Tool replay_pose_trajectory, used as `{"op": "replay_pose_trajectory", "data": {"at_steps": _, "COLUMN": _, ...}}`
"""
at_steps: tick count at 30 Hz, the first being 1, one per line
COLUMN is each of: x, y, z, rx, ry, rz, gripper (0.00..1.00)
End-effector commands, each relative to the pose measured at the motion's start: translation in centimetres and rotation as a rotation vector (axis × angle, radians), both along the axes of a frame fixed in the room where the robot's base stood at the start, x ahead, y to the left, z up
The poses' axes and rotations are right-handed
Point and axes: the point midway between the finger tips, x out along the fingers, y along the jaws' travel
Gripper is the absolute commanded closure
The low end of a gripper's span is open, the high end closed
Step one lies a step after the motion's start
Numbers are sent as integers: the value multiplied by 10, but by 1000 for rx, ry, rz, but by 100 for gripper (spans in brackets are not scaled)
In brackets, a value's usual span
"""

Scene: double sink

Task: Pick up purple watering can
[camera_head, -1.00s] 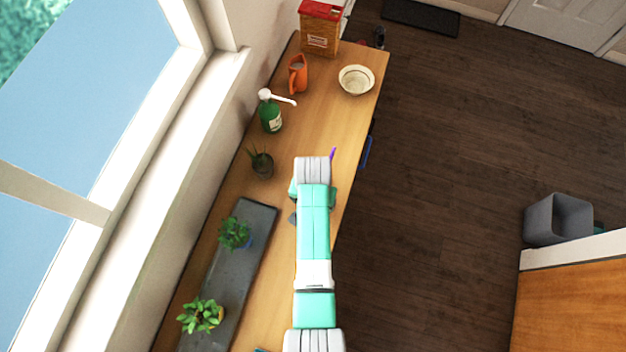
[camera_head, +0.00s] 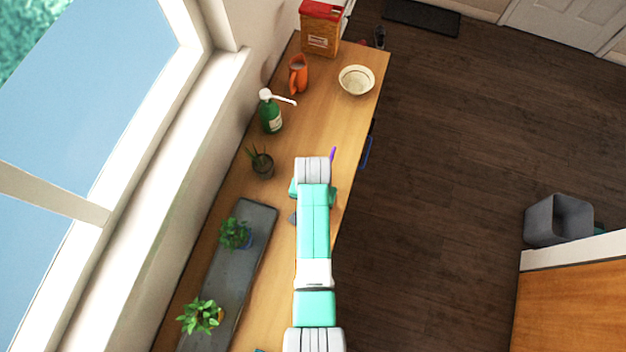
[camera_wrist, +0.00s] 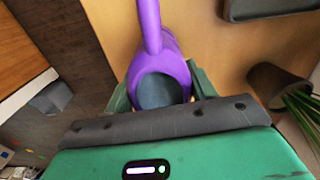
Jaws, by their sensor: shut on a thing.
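The purple watering can (camera_wrist: 172,58) is in the wrist view, straight ahead of my gripper (camera_wrist: 160,100). Its round dark opening faces the camera and a purple spout or handle runs up to the top edge. The green fingers sit on either side of the can's body, shut on it. In the head view only a thin purple tip (camera_head: 333,153) shows beside my wrist; my arm hides the rest of the can and the fingers. I cannot tell whether the can is clear of the counter.
A grey tray (camera_head: 250,217) bears more plants. The window wall is at left, open floor at right.

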Motion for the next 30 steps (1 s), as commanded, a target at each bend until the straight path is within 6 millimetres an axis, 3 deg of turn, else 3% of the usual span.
{"op": "replay_pose_trajectory", "data": {"at_steps": 7, "x": 1, "y": 0, "z": 32, "rx": 0, "ry": -3, "rz": 0, "gripper": 82}}
{"op": "replay_pose_trajectory", "data": {"at_steps": 22, "x": -122, "y": 19, "z": 41, "rx": -1, "ry": 1, "rz": 2, "gripper": 82}}
{"op": "replay_pose_trajectory", "data": {"at_steps": 30, "x": -155, "y": 25, "z": 45, "rx": 0, "ry": 0, "rz": 1, "gripper": 82}}
